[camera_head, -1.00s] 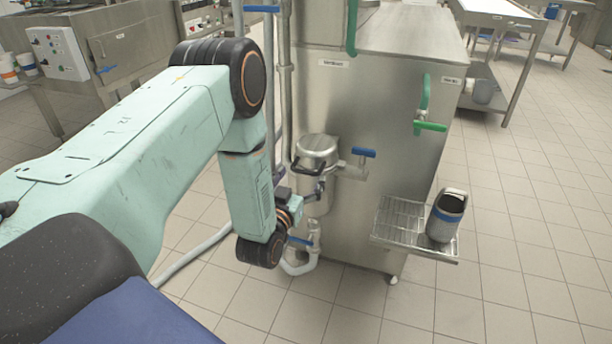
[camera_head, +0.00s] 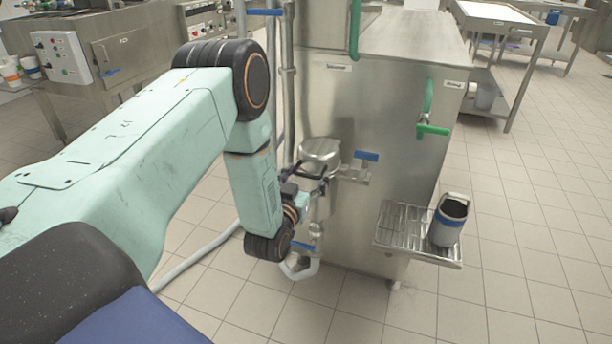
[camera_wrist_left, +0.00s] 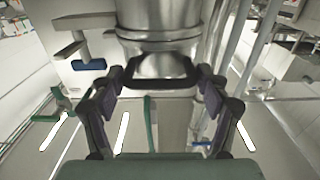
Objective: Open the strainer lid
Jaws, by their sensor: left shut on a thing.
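The steel strainer is a small round canister on the front of the big steel machine, with its round metal lid (camera_head: 320,149) on top. My left gripper (camera_head: 312,186) is at the strainer's near left side, just below the lid. In the left wrist view, the strainer body (camera_wrist_left: 160,20) fills the top middle. A black loop handle (camera_wrist_left: 155,83) sits between the two fingers of my left gripper (camera_wrist_left: 160,80), which is shut on it. In the head view the gripper and wrist partly hide the handle and the canister. My right gripper is not in view.
A blue-handled valve (camera_head: 366,156) sticks out right of the strainer. A green-handled tap (camera_head: 432,130) hangs above a wire drip tray (camera_head: 390,238) holding a cup (camera_head: 448,222). Vertical pipes (camera_head: 287,90) stand behind my left arm. The tiled floor to the right is clear.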

